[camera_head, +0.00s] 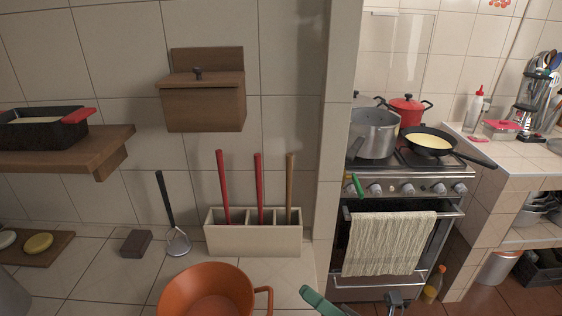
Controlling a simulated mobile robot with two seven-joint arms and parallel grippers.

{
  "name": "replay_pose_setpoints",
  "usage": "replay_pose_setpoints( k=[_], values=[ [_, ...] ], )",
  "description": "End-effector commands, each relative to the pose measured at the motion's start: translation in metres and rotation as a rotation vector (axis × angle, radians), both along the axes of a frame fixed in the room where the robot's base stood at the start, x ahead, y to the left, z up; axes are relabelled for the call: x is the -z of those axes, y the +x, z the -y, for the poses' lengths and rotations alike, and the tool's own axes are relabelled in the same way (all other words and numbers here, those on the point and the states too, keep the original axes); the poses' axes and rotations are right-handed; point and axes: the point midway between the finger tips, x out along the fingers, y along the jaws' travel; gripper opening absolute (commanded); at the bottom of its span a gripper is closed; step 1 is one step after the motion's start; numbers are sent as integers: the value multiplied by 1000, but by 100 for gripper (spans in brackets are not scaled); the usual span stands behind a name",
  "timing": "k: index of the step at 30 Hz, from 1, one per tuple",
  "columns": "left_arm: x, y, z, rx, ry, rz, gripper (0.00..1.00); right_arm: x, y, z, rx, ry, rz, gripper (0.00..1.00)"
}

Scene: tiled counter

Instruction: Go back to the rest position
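Only a small dark grey piece of my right gripper (395,299) shows at the bottom edge, in front of the oven. Its fingers are not clear, so I cannot tell whether it is open or shut. A teal-green piece (318,301) shows to its left at the bottom edge, mostly cut off, and I cannot tell what it is. My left gripper is not in view.
A wooden shelf (100,150) juts out left. A stove (395,185) with pots is at right.

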Motion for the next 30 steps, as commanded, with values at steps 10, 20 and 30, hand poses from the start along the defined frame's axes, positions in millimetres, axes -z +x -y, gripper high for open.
replay_pose_setpoints(
  k=[10, 20, 30],
  values=[
    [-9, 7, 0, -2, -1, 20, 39, 160, -30, 91, 320, 694, -1141, 24],
    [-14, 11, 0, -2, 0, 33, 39, 292, -160, 138, 667, 1299, -1831, 24],
    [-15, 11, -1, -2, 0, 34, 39, 319, -209, 144, 790, 1486, -1986, 24]
  ],
)
